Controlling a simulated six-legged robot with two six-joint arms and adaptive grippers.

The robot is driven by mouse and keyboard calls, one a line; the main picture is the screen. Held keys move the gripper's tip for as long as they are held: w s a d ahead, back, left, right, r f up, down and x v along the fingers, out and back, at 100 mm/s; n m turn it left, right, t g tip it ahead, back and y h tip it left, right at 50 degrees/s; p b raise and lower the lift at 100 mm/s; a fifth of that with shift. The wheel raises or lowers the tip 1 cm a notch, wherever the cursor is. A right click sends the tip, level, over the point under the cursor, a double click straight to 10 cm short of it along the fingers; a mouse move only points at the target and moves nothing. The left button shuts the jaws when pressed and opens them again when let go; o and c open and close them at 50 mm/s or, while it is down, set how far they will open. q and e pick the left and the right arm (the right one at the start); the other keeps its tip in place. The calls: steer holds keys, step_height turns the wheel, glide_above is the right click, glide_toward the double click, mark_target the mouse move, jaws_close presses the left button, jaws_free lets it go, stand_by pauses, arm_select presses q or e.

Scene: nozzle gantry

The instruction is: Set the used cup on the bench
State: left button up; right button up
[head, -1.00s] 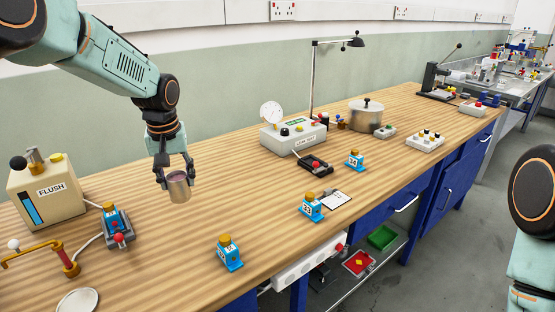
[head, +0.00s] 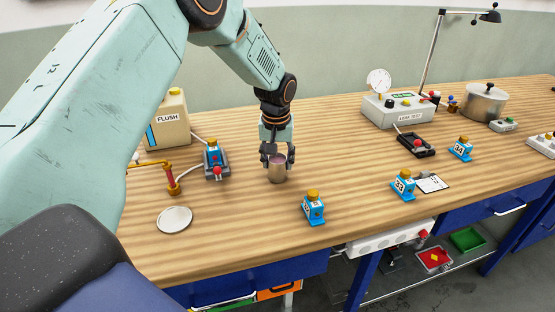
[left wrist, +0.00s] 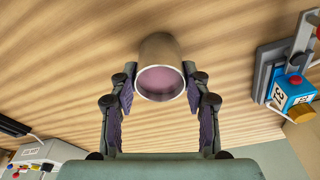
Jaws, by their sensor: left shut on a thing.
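The used cup (head: 277,173) is a small metal cup with a pinkish inside. My left gripper (head: 277,157) is shut on it from above, with one finger on each side of its rim. In the left wrist view the cup (left wrist: 160,52) sits between the two fingertips, its open mouth facing the camera. The cup is upright over the wooden bench (head: 250,218), at or very close to its surface; I cannot tell whether its base touches. My right gripper is not in view.
A FLUSH box (head: 168,120), a blue block in a dark cradle (head: 216,165), a brass spout (head: 172,182) and a white disc (head: 174,219) lie left of the cup. Blue blocks (head: 313,208) (head: 403,186) stand to the right. Bare wood surrounds the cup.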

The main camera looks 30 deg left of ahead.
mark_target(277, 180)
arm_select(q)
steer(key=shift+w, duration=0.15)
steer(key=o, duration=0.8)
steer(key=shift+f, duration=0.15)
steer(key=shift+c, duration=0.2)
steer(key=o, duration=0.4)
steer(key=shift+o, duration=0.2)
step_height(277, 180, up, 12)
steer(key=s+p, duration=0.1)
steer(key=shift+s+d, duration=0.35)
steer(key=shift+d, duration=0.05)
